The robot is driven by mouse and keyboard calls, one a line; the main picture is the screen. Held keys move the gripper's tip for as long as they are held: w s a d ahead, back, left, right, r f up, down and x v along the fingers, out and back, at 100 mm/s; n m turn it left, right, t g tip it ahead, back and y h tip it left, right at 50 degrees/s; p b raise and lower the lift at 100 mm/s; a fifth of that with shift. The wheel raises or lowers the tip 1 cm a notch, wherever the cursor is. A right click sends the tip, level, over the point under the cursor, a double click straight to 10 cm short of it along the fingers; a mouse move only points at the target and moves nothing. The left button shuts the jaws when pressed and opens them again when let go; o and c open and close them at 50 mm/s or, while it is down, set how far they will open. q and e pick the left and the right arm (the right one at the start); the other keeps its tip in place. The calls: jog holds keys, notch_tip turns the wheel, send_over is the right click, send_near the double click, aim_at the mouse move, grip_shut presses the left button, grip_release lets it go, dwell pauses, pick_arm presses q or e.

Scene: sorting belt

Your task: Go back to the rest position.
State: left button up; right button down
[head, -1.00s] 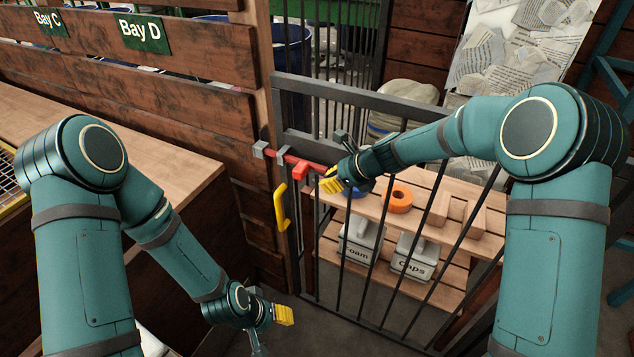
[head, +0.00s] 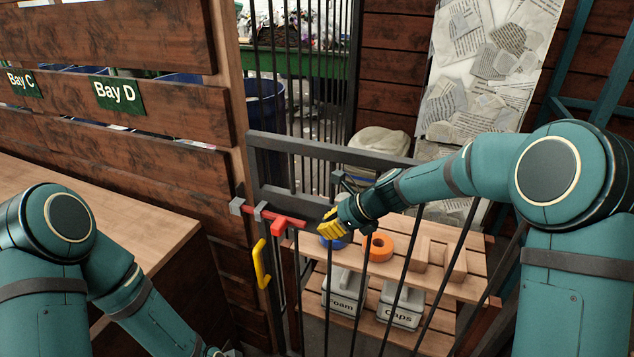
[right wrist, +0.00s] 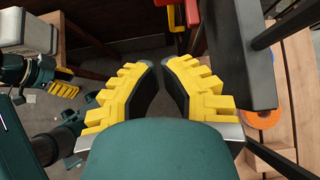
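My right gripper (head: 326,228) is in front of the barred gate, a little right of the red latch (head: 278,219) and apart from it. In the right wrist view its yellow fingers (right wrist: 160,68) come together at the tips with nothing between them. My left arm hangs low at the left of the head view, its gripper cut off by the bottom edge. The left gripper's yellow fingertips (right wrist: 66,90) show small at the left of the right wrist view, too small to read their opening.
The gate has dark bars (head: 302,172) and a yellow handle (head: 262,263). Behind it a slatted shelf (head: 470,290) holds an orange ring (head: 379,247), a blue ring, wooden blocks and bins labelled Foam and Caps. A wooden counter (head: 130,215) stands at the left.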

jog(key=s+d+f+n+g+h+b, duration=0.15)
jog(key=s+f+n, duration=0.4)
jog(key=f, duration=0.55)
jog(key=s+d+f+n+g+h+b, duration=0.15)
jog(key=s+f+n+h, duration=0.35)
jog(key=f, duration=0.6)
jog(key=s+f+n+y+b, duration=0.1)
jog(key=s+f+n+b, duration=0.1)
jog(key=s+f+n, duration=0.2)
jog(key=s+f+n+t+y+b, duration=0.1)
jog(key=s+f+n, duration=0.4)
jog(key=s, duration=0.5)
jog(key=shift+s+a+f+n+b, duration=0.35)
jog(key=shift+n+b, duration=0.1)
jog(key=shift+n, duration=0.4)
jog(key=shift+y, duration=0.25)
